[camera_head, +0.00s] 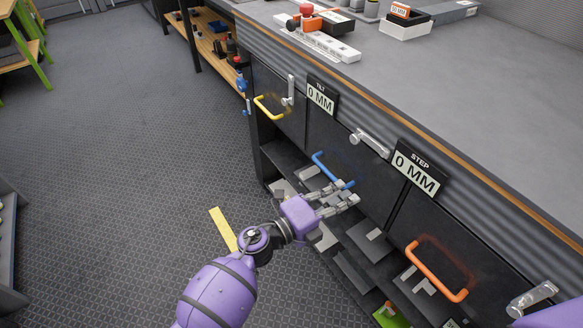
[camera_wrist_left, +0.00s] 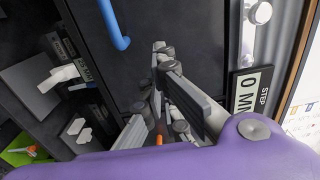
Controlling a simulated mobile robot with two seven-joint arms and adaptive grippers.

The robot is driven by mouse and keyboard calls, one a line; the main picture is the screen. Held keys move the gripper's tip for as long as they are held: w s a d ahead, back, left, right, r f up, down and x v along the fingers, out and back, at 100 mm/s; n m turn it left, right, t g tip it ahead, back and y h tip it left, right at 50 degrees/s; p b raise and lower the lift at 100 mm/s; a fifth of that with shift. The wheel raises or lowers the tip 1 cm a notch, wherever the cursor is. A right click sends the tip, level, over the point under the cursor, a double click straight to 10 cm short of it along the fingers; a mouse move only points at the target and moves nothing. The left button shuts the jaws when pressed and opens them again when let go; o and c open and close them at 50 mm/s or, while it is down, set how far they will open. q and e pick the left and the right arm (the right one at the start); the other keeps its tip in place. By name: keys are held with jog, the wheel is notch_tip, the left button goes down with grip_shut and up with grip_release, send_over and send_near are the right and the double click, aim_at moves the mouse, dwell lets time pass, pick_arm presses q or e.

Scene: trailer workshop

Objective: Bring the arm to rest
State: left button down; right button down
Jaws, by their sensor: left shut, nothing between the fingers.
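My left gripper (camera_head: 343,196) is on the end of the purple left arm, which reaches in from the bottom left in the head view. It is shut and empty, in front of the dark cabinet, close below the blue handle (camera_head: 332,170). In the left wrist view the gripper's fingers (camera_wrist_left: 163,92) show in the middle, and the blue handle (camera_wrist_left: 113,25) is at the top; the fingers look apart from it. A purple part at the lower right corner of the head view may be my right arm; its gripper does not show.
The cabinet also has a yellow handle (camera_head: 268,107), an orange handle (camera_head: 434,271) and metal latches (camera_head: 370,142). Under it is an open shelf with grey parts (camera_head: 368,240). The worktop (camera_head: 480,110) holds a white power strip (camera_head: 318,40). The floor (camera_head: 110,150) at left is mostly clear.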

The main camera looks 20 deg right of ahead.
pick_arm(q)
jog(key=v, duration=0.8)
jog(key=shift+a, duration=0.25)
